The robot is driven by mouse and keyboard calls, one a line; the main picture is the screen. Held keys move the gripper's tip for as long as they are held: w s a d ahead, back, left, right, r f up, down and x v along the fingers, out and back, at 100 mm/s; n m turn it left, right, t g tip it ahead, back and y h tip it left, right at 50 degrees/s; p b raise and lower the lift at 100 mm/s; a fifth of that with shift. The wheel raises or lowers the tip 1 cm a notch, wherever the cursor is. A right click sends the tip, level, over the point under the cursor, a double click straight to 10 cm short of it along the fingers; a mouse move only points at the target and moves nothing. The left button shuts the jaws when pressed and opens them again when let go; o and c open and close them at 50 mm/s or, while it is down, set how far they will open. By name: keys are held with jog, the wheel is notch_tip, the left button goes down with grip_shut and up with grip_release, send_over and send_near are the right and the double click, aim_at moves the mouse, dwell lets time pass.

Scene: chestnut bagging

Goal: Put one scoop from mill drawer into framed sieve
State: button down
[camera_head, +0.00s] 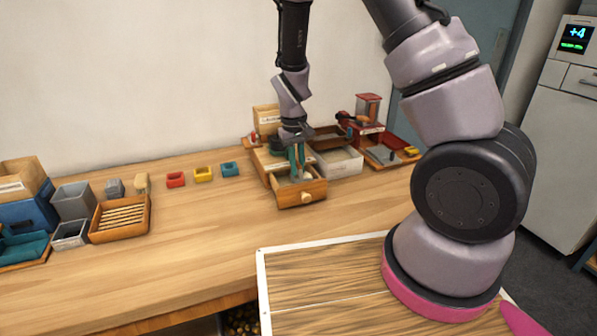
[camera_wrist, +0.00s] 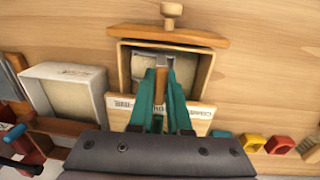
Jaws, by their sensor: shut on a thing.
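The mill drawer (camera_head: 303,197) is pulled out of a wooden mill on the table; its front and knob also show in the wrist view (camera_wrist: 165,36). My gripper (camera_head: 296,160) points down into the drawer. Its teal fingers in the wrist view (camera_wrist: 161,92) are shut on the wooden handle of a metal scoop (camera_wrist: 148,62), which is inside the drawer. The fingers hide part of the scoop, and I cannot tell how full it is. A pale-framed box with a beige inside (camera_head: 338,163), likely the framed sieve, stands beside the drawer; it also shows in the wrist view (camera_wrist: 98,95).
A red mill (camera_head: 368,110) stands behind on the right. A slatted wooden tray (camera_head: 120,218) and grey bins (camera_head: 74,200) stand farther left. The front tabletop is clear.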

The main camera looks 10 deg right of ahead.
jog(key=shift+a+r, duration=0.2)
jog(key=shift+r, duration=2.9)
